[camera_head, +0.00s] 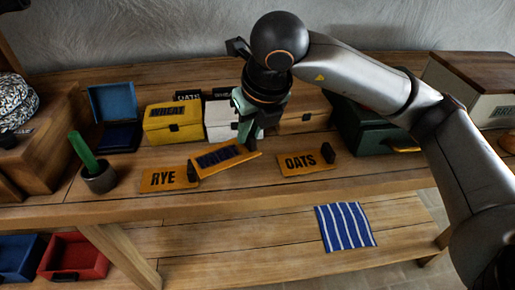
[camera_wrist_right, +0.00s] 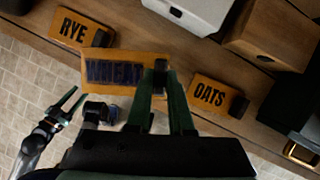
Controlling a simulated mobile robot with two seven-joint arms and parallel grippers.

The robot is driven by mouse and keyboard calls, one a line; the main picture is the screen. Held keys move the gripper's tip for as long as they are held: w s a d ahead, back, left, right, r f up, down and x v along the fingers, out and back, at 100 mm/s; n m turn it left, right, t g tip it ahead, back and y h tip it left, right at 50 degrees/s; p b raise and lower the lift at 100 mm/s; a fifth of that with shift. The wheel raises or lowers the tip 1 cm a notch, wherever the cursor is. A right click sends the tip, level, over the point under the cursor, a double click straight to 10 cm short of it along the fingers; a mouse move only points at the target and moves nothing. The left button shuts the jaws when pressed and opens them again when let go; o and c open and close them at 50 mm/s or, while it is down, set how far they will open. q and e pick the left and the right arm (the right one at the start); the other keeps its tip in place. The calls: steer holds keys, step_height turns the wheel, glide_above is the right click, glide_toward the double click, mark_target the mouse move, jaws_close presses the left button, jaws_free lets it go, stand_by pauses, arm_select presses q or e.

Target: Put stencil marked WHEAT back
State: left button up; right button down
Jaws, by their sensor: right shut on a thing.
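My right gripper (camera_head: 247,133) is shut on the black knob of the orange stencil marked WHEAT (camera_head: 222,158). The stencil is tilted and appears raised over the bench, its left end overlapping the RYE stencil in the head view. The right wrist view shows its lettering WHEAT (camera_wrist_right: 112,72) beside the gripper fingers (camera_wrist_right: 160,80). The RYE stencil (camera_head: 165,179) lies to its left and the OATS stencil (camera_head: 303,162) to its right. A yellow box labelled WHEAT (camera_head: 173,125) stands behind. My left gripper (camera_wrist_right: 70,101) shows only in the right wrist view, its fingers apart.
A green cylinder in a dark cup (camera_head: 100,179) stands at the left, near an open blue box (camera_head: 115,108). A white box (camera_head: 218,122), a wooden box (camera_head: 305,115) and a dark green box (camera_head: 370,130) line the back. A striped cloth (camera_head: 345,227) lies on the lower shelf.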

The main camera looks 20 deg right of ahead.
steer(key=d+f, duration=0.1)
steer(key=w+f, duration=0.1)
steer(key=w+d+f, duration=0.1)
steer(key=f, duration=0.1)
steer(key=shift+d, duration=0.3)
step_height(320, 180, down, 3)
steer(key=shift+w+f, duration=0.15)
steer(key=shift+f+b, duration=0.2)
steer(key=shift+b, duration=0.25)
steer(key=c, duration=0.8)
jaws_free()
steer(key=shift+r, duration=0.15)
